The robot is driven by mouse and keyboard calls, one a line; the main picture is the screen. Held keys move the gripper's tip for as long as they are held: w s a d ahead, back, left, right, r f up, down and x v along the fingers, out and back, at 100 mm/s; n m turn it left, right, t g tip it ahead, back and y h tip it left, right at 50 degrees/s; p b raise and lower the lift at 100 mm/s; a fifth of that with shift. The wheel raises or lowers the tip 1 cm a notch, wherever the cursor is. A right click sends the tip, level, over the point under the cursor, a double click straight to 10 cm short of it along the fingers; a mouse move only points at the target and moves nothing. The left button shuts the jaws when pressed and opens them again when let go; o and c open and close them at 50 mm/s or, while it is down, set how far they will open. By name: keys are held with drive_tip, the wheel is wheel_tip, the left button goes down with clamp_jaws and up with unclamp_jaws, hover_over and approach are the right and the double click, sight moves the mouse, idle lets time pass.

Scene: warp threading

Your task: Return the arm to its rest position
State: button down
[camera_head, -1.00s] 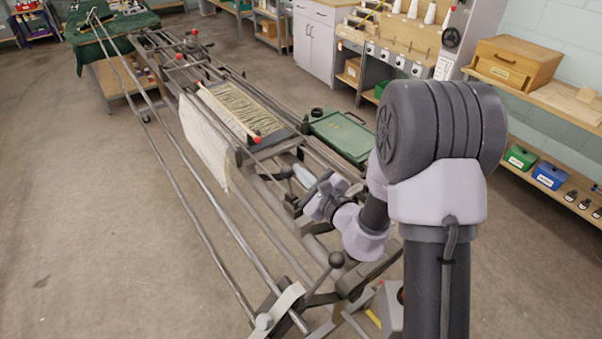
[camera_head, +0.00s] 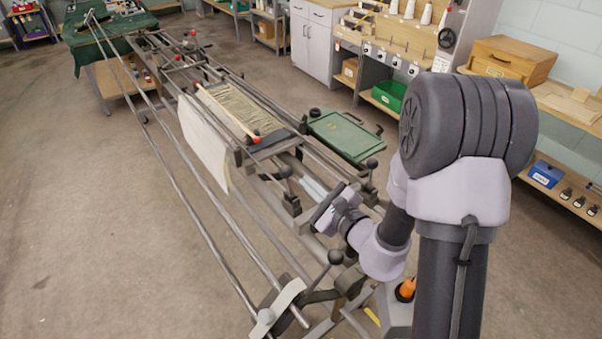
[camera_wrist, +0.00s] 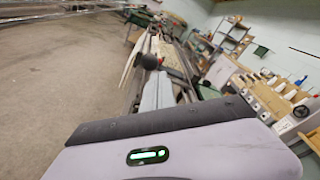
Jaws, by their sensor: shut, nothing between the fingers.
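My gripper (camera_head: 327,208) shows in the head view as a dark, flat end on my grey wrist, over the near part of the long metal machine. It is shut and holds nothing. My forearm folds back from it to the large elbow at the right. In the wrist view, the pale gripper body with a dark edge and a lit green indicator fills the bottom.
The machine's frame has long rails (camera_head: 190,185), ball-topped levers (camera_head: 335,257) and a threaded panel (camera_head: 240,108). A green tray (camera_head: 345,135) lies beside it. Workbenches and shelves line the right wall. The floor at the left is clear.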

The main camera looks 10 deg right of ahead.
drive_tip(key=shift+s+d, duration=0.65)
